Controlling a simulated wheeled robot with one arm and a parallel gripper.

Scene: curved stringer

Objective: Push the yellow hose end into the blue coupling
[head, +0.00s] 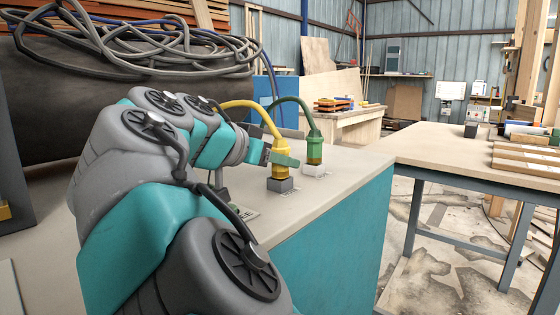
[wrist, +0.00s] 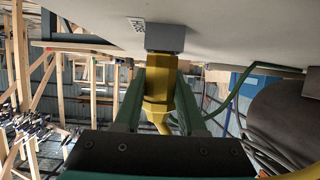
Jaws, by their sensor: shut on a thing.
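My gripper (head: 279,160) is shut on the yellow hose end (head: 281,171) near the front edge of the bench. In the wrist view the green fingers of my gripper (wrist: 159,76) lie on either side of the yellow hose end (wrist: 158,98). The hose end stands upright on a grey block-shaped coupling (head: 281,185), with no gap visible between them. That coupling also shows in the wrist view (wrist: 165,38); how deep the end sits inside is hidden. No coupling looks clearly blue. The yellow hose (head: 240,103) arches back to the left.
Bare bench top (head: 345,165) lies to the right.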

